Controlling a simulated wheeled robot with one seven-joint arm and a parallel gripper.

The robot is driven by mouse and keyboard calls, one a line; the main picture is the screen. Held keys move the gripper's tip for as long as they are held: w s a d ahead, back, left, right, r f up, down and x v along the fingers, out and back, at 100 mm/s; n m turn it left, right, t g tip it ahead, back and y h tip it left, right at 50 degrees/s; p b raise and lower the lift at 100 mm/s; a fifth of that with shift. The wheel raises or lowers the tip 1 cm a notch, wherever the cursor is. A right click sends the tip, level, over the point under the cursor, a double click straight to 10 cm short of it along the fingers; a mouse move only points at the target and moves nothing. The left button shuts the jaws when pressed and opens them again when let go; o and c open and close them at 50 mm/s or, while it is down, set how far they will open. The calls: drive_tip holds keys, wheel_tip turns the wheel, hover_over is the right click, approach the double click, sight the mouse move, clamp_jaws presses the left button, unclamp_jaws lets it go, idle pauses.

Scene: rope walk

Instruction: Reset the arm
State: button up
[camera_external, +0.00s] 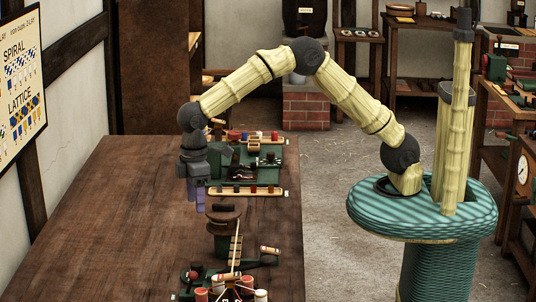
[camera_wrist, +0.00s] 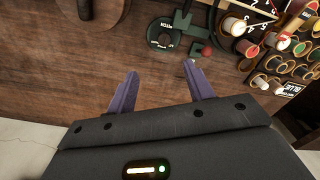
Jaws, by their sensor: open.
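My gripper (camera_external: 196,193) hangs over the brown wooden table (camera_external: 110,225), its purple fingers pointing down. In the wrist view my gripper (camera_wrist: 158,88) has its two purple fingers wide apart with nothing between them. Bare table shows beyond the fingertips. My arm arches from the teal base at the right across to the table.
A green rack (camera_external: 255,160) with spools stands close to the right of my gripper. A round brown-topped device (camera_external: 224,216) and several spools (camera_external: 250,292) are nearer the front. A dark round piece (camera_wrist: 163,34) lies beyond the fingers. The table's left part is clear.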

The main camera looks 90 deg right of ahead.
drive_tip(key=s+d+r+m+t+p, duration=0.1)
drive_tip(key=s+d+m, duration=0.1)
drive_tip(key=s+d, duration=0.6)
drive_tip(key=s+d+r+m+t+p, duration=0.1)
drive_tip(key=s+d+m, duration=0.2)
drive_tip(key=s+d, duration=0.6)
drive_tip(key=s, duration=0.8)
drive_tip(key=shift+r, duration=0.15)
